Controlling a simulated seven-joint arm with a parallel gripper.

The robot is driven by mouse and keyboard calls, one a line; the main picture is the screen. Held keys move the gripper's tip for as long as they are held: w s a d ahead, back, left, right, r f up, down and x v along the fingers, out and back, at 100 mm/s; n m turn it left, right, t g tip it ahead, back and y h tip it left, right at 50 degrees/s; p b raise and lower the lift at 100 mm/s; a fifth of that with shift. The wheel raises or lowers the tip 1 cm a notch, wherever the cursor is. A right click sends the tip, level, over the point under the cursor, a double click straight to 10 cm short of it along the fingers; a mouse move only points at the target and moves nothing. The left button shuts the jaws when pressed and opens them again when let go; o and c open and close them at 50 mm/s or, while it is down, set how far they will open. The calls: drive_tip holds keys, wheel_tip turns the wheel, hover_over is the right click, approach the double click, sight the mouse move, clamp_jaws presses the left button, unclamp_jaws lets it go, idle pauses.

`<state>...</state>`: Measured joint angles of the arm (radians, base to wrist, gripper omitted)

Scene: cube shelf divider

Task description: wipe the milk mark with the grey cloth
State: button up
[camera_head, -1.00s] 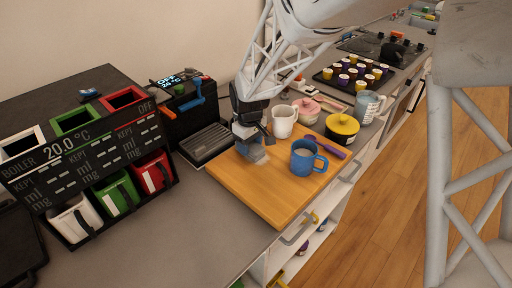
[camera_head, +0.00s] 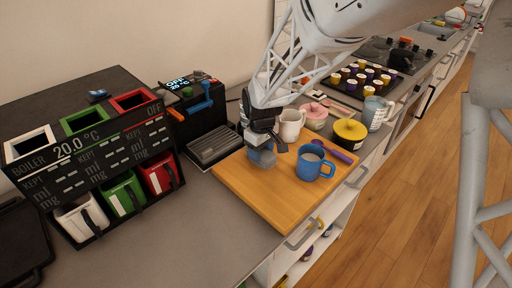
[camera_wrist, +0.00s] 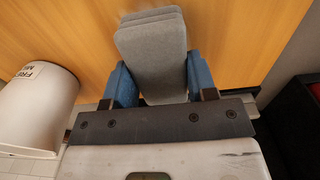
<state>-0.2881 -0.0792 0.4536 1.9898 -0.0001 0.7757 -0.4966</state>
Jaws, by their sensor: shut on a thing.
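The grey cloth (camera_head: 267,161) is a thick folded pad, low over the wooden board (camera_head: 274,208) near its back left. My gripper (camera_head: 261,154) points down and is shut on it. In the wrist view the cloth (camera_wrist: 152,58) sits between the blue fingers of my gripper (camera_wrist: 160,82). I cannot tell for certain whether it touches the board. I see no milk mark on the visible wood; the cloth and gripper hide part of the board.
A blue mug (camera_head: 314,163) stands on the board, right of the cloth. A white jug (camera_head: 291,124) stands just behind my gripper and shows close by in the wrist view (camera_wrist: 36,105). A black machine (camera_head: 196,112) stands behind left. The board's front left is clear.

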sight(270, 157)
drive_tip(key=shift+s+d+f, duration=0.15)
drive_tip(key=shift+s+d, duration=0.75)
drive_tip(key=shift+s+d+r, duration=0.2)
drive_tip(key=shift+s+d, duration=0.3)
drive_tip(key=shift+s+d+f, duration=0.1)
drive_tip(key=shift+s+d, duration=0.45)
drive_tip(key=shift+s, duration=0.05)
wheel_tip(270, 157, up, 8)
drive_tip(key=shift+w, duration=0.1)
drive_tip(key=shift+w+a+f, duration=0.3)
drive_tip(key=shift+w+a, duration=0.65)
drive_tip(key=shift+a, duration=0.1)
drive_tip(key=shift+w+a+f, duration=0.25)
drive_tip(key=shift+w+a, duration=0.65)
drive_tip(key=shift+a, duration=0.1)
drive_tip(key=shift+f, duration=0.15)
